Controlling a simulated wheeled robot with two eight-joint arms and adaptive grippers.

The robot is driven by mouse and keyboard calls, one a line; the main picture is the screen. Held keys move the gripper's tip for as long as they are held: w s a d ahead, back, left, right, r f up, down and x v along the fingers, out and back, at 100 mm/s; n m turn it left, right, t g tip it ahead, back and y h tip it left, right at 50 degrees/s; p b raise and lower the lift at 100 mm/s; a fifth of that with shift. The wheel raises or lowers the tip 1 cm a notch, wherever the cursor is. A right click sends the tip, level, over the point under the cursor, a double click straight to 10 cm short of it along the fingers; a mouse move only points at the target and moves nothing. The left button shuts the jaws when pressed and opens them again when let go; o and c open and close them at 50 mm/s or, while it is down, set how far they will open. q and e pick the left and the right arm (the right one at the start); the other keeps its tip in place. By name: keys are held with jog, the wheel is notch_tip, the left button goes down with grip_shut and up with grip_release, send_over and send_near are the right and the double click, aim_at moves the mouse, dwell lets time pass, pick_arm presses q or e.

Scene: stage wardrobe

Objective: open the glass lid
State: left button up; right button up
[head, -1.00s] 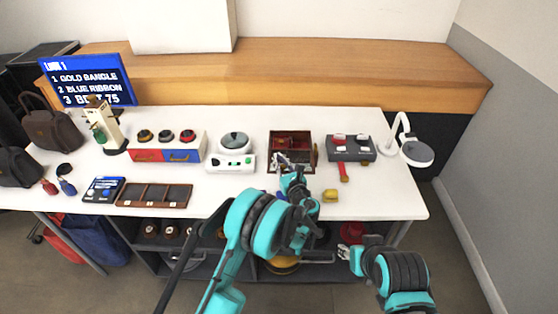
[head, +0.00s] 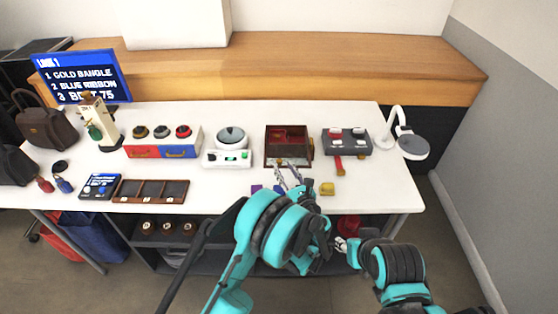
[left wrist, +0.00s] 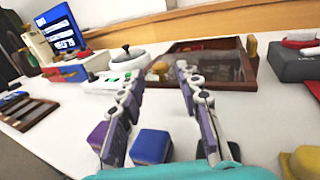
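The dark wooden box (head: 267,149) stands at the middle right of the table, with red lining inside. A glass pane seems to lie flat over it, as its left wrist view (left wrist: 230,82) also suggests; the lid looks shut. My right gripper (head: 343,244) is low by the table's front edge, too small to read.
A purple cube (left wrist: 98,136) and a blue cube (left wrist: 151,146) lie on the table below my left fingers. A yellow block (head: 327,189) is to their right. A white device with a domed cover (head: 230,137) stands left of the box, a grey switch unit (head: 347,143) right.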

pick_arm(q)
jog(key=v, duration=0.3)
dwell(0.5)
jog(key=s+a+r+n+g+h, duration=0.1)
jog(key=s+a+r+n+g, duration=0.25)
jog(key=a+n, duration=0.45)
jog(key=s+a+r+n+g, duration=0.3)
jog(key=a+r+n, duration=0.25)
jog(key=a, duration=0.35)
jog(key=s+a+n+g+h, duration=0.3)
jog(key=s+a+n+h, duration=0.1)
jog(key=s+n, duration=1.4)
jog(key=s+h, duration=0.1)
jog(key=s, duration=0.3)
jog(key=shift+s+f+h, duration=0.2)
jog(key=shift+s+h, duration=0.05)
jog(key=shift+h, duration=0.15)
